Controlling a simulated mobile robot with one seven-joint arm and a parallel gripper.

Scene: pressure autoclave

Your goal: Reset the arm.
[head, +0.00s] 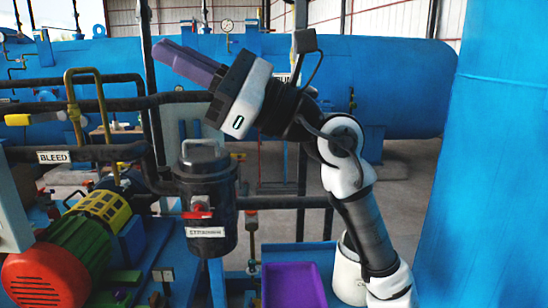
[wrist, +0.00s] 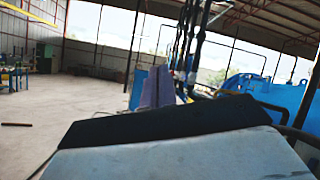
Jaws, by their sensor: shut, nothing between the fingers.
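My arm is raised and bent in the middle of the head view. My gripper (head: 168,52) points up and to the left, with its purple fingers together and nothing between them. It is above and left of the black strainer pot (head: 207,215), apart from it, in front of the large blue vessel (head: 385,85). In the wrist view the purple fingers of my gripper (wrist: 152,88) stick up beyond the dark wrist edge, toward open hall space.
A purple tray (head: 293,287) lies low, left of my arm's base. A green and red motor (head: 70,255) and pipes with a BLEED label (head: 63,157) stand at left. A blue column (head: 490,170) stands at right. Open concrete floor (wrist: 60,105) shows in the wrist view.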

